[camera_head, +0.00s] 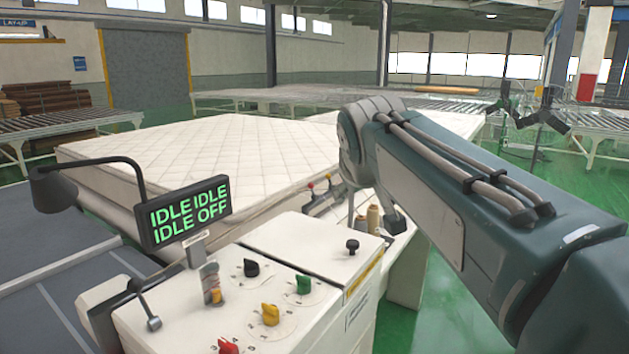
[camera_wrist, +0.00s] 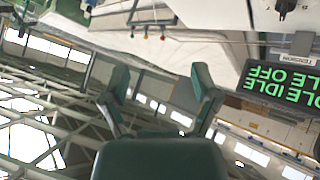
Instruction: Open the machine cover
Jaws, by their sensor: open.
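The machine is a white cabinet. Its raised right-hand section has a flat white top, which looks like the cover (camera_head: 300,243), with a small black knob (camera_head: 352,246) near its right end. The cover seems closed. A black knob also shows at the top right edge of the wrist view (camera_wrist: 285,6), which is upside down. My gripper (camera_wrist: 160,72) has its two green fingers spread, with nothing between them, and is apart from the knob. In the head view my arm runs in from the right and mostly hides the gripper.
A display (camera_head: 186,212) reading IDLE and OFF stands left of the cover, with a black lamp (camera_head: 55,190) beside it. Coloured dials (camera_head: 271,314) are on the front panel. Spools (camera_head: 373,218) stand behind the cover. A white mattress (camera_head: 215,150) lies beyond.

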